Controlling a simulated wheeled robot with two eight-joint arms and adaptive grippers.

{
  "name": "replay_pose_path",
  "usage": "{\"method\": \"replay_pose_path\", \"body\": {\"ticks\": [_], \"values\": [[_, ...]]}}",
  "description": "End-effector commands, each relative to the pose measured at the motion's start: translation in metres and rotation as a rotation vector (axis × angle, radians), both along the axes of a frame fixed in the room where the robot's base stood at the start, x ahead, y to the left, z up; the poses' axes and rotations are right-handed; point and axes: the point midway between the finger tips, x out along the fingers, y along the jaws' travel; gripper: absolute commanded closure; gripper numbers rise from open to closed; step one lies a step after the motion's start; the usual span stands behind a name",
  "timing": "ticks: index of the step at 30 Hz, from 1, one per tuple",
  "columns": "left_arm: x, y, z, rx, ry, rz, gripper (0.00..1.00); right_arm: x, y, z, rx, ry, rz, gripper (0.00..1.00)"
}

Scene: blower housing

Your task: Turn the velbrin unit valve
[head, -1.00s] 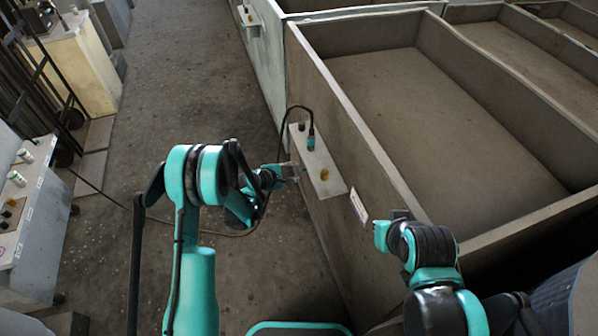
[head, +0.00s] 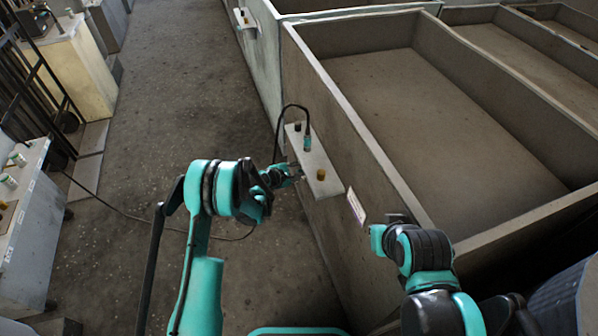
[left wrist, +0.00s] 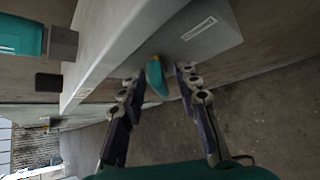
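The pale box-shaped unit (head: 313,160) is fixed to the side wall of the large bin. A brass knob (head: 321,174), a dark knob and a teal plug (head: 307,143) with a black cable stand on its top. My left gripper (head: 296,172) is at the unit's aisle side. In the left wrist view, a teal handle with an orange end (left wrist: 155,76) sticks out below the unit's labelled face (left wrist: 205,35). My left gripper (left wrist: 158,74) is open, its fingers on either side of the handle, with gaps visible.
The large open bin (head: 365,150) stands to the right, with a label (head: 356,207) on its side wall. The aisle floor (head: 165,100) is free to the left. A grey cabinet (head: 25,225) with knobs stands at the left edge. A cable crosses the floor.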

Motion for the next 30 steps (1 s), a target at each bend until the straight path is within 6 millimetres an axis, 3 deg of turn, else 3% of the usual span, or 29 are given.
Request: {"method": "replay_pose_path", "body": {"ticks": [1, 4, 11, 21, 30], "values": [[-0.0001, 0.0, 0.0001, 0.0, 0.0, 0.0, 0.76, 0.0, 0.0, 0.0001, 0.0, 0.0, 0.0, 1.0], [-0.0002, 0.0, 0.0002, 0.0, 0.0, 0.0, 1.0, 0.0, 0.0, 0.0001, 0.0, 0.0, 0.0, 1.0], [-0.0004, -0.0003, -0.0004, 0.003, -0.012, -0.001, 1.0, 0.0, 0.0, 0.0, 0.0, 0.0, 0.0, 1.0], [-0.001, -0.001, -0.0017, 0.119, -0.376, -0.001, 1.0, 0.0, 0.0, 0.0, 0.0, 0.0, 0.0, 1.0], [-0.0009, -0.0004, -0.0008, 0.155, -0.475, 0.0, 1.0, 0.0, 0.0, 0.0, 0.0, 0.0, 0.0, 1.0]]}}
